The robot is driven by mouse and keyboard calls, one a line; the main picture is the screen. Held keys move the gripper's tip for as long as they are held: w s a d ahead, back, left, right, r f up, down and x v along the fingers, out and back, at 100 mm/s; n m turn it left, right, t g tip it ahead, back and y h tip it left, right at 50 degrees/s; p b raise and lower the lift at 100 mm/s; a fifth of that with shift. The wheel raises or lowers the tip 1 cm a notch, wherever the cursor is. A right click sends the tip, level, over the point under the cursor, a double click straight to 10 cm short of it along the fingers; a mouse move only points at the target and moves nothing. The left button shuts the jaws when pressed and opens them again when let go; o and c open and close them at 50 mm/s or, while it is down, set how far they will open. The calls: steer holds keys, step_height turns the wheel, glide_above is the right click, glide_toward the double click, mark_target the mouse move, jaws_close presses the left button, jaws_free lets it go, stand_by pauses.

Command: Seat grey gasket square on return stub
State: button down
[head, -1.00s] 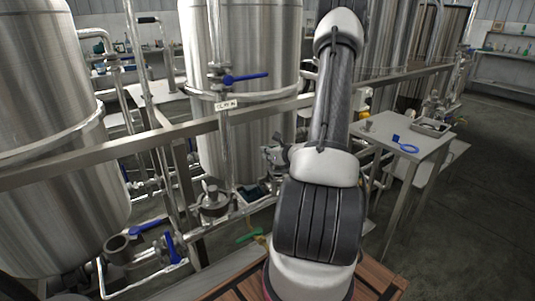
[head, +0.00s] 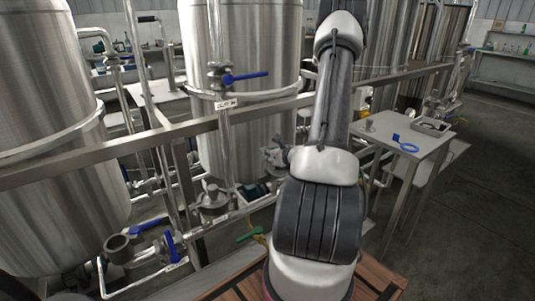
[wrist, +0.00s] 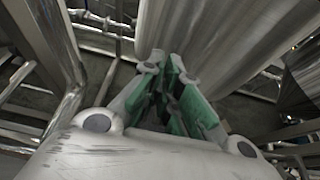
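My gripper (wrist: 164,68) shows in the wrist view, with green pads on its fingers. The fingertips stand apart with a narrow dark gap between them, and I see nothing clearly held. In the head view my gripper is mostly hidden behind my arm, with a grey part showing beside the middle tank. I cannot make out a grey gasket in either view. I cannot tell which one is the return stub.
A steel rail (head: 190,127) crosses in front of the tanks. Blue-handled valves (head: 245,77) and pipes crowd the left. The floor at far right is clear.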

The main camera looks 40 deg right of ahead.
steer(key=shift+f, duration=1.05)
steer(key=c, duration=1.6)
jaws_free()
steer(key=shift+o, duration=0.2)
steer(key=shift+s, duration=0.1)
steer(key=v, duration=1.1)
steer(key=shift+s+r, duration=0.15)
steer(key=shift+s, duration=0.25)
